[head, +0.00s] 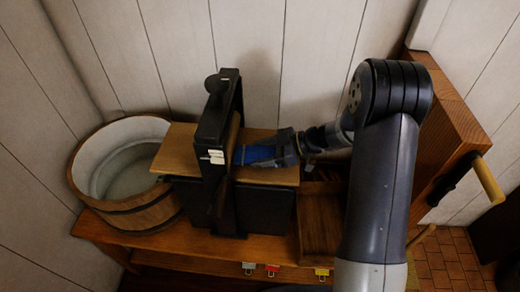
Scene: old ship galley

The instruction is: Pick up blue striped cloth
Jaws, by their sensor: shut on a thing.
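A blue piece of cloth (256,155) shows at the end of my arm, over the right part of a wooden board. My gripper (280,148) reaches in from the right and is shut on it. The cloth lies just right of a black upright frame. Its stripes are too small to make out. I cannot tell whether the cloth still touches the board. The fingertips are small and partly hidden.
The black press-like frame (213,135) stands upright around the wooden board (180,145). A wooden tub (145,212) stands at the left. A wooden tray (322,222) is at the right. Coloured clips (272,270) hang along the bench front. A plank wall rises behind.

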